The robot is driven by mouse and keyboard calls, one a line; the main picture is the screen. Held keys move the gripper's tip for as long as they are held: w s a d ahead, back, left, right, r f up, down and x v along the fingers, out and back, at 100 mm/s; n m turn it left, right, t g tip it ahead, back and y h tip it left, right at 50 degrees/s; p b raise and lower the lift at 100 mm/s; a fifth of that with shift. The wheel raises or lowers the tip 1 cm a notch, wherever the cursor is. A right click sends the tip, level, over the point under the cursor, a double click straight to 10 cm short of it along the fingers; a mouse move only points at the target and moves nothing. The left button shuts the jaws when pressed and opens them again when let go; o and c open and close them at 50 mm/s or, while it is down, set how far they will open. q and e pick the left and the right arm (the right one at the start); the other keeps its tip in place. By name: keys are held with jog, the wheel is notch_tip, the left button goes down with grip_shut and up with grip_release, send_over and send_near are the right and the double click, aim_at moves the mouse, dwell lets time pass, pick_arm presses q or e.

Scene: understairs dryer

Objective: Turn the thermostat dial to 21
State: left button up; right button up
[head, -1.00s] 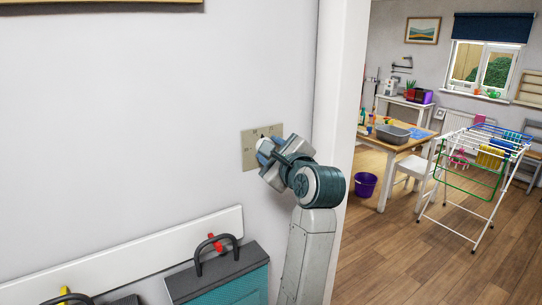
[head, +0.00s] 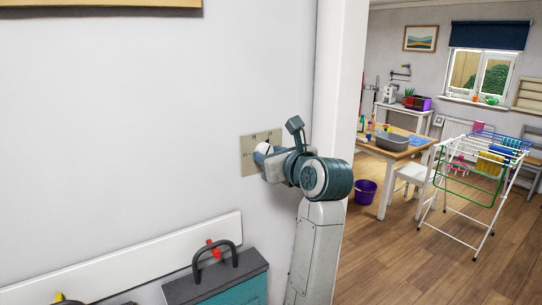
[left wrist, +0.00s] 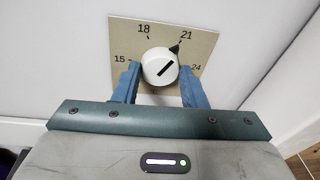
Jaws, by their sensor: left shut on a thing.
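The thermostat is a beige square plate (head: 248,160) on the white wall, partly hidden by my gripper in the head view. In the left wrist view its plate (left wrist: 128,32) shows the marks 15, 18, 21 and 24. The round white dial (left wrist: 155,60) has a black line slanting up to the right and a dark pointer (left wrist: 174,49) at its rim, at or very near the 21 mark. My left gripper (head: 264,153) is at the plate, its blue fingers (left wrist: 158,82) shut on the dial from both sides.
A white door frame (head: 338,80) stands just right of my left arm. Below are a white rail with a red hook (head: 213,249) and a teal case with a dark handle (head: 225,285). Beyond the opening are a table, a purple bucket (head: 365,191) and a drying rack (head: 480,165).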

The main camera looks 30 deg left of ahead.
pick_arm(q)
jog(key=shift+f, duration=0.25)
pick_arm(e)
jog(key=shift+a, duration=0.1)
pick_arm(q)
jog(key=o, duration=0.9)
jog(key=shift+c, duration=0.2)
jog(key=shift+o, duration=0.7)
jog(key=shift+r, duration=0.1)
pick_arm(e)
jog(key=shift+a, duration=0.2)
